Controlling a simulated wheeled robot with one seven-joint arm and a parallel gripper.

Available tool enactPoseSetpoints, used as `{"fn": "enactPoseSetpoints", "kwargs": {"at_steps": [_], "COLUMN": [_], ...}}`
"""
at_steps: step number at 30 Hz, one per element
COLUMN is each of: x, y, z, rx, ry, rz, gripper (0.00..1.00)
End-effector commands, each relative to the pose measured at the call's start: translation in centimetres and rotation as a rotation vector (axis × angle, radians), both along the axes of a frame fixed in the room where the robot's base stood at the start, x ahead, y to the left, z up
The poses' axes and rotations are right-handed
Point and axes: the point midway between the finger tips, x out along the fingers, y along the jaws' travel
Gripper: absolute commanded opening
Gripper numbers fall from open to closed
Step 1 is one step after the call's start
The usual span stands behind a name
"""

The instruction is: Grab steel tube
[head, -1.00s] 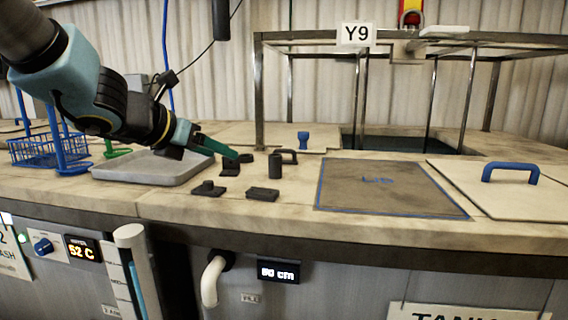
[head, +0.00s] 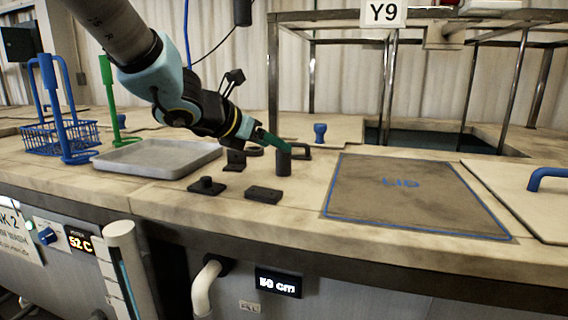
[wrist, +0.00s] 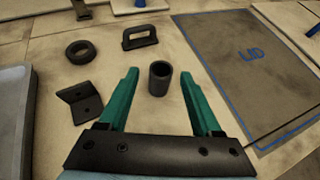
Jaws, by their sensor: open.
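The steel tube (wrist: 160,78) is a short, dark grey, hollow cylinder standing upright on the beige worktop. In the head view the tube (head: 283,163) stands just beyond the tip of my gripper (head: 284,146), partly overlapped by a green finger. In the wrist view my gripper (wrist: 158,73) is open, its two green fingers spread on either side of the tube. The tube appears between the fingertips with a gap on both sides. Nothing is held.
Near the tube lie a dark ring (wrist: 79,51), an angle bracket (wrist: 79,101), a handle (wrist: 140,37), a flat block (head: 263,194) and a knobbed plate (head: 207,187). A grey tray (head: 158,157) is left. The blue-outlined LID area (head: 400,205) is clear.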

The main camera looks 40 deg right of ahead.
Motion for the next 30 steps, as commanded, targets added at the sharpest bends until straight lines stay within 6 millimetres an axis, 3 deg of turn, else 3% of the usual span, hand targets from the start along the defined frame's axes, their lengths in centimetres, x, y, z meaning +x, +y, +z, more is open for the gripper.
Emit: {"fn": "enactPoseSetpoints", "kwargs": {"at_steps": [10, 20, 30], "x": [0.9, 1.1, 1.1], "y": [-3.6, -4.1, -4.1], "z": [-2.3, -2.6, -2.6], "rx": [0.002, 0.0, 0.0], "ry": [0.002, 0.0, 0.0], "rz": [0.0, 0.0, 0.0], "gripper": [0.66, 0.66, 0.28]}}
